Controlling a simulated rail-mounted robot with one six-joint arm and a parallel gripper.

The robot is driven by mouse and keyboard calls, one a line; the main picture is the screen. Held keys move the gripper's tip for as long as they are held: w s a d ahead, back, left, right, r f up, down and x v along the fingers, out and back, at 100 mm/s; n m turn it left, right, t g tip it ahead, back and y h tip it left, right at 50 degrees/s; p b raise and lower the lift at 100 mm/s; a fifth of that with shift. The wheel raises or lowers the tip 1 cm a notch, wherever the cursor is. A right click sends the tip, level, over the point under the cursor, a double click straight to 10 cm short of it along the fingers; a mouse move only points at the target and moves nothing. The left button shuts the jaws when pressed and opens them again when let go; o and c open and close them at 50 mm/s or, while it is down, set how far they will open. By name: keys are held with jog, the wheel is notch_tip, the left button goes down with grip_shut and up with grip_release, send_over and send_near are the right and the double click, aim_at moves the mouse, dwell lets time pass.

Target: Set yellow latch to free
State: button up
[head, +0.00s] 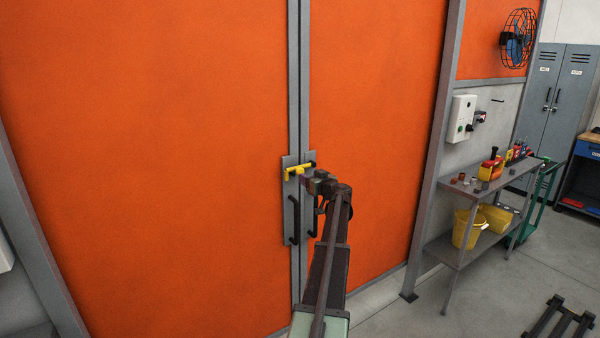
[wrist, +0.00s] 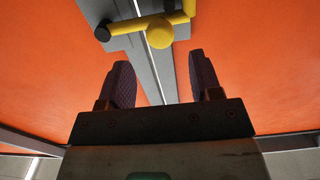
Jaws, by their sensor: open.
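The yellow latch (head: 297,171) is a bar with a dark end, mounted across the seam of the orange double doors, above the black door handles. In the wrist view the yellow latch (wrist: 159,33) shows at the top, with a round yellow hub, an arm and a black knob (wrist: 103,33) on its left end. My gripper (head: 308,180) is close to the latch in the head view, at its lower right. In the wrist view my gripper (wrist: 162,75) has its two dark fingers apart, with nothing between them but door surface behind. The latch lies beyond the fingertips; I cannot tell the exact gap.
Black door handles (head: 294,220) hang just below the latch. To the right stands a metal shelf (head: 478,190) with small items and a yellow bucket (head: 467,230). A dark frame (head: 560,322) lies on the floor at the lower right. Open floor lies between.

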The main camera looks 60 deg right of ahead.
aim_at(300, 170)
jog(key=x, duration=0.7)
jog(key=shift+w, duration=0.15)
grip_shut()
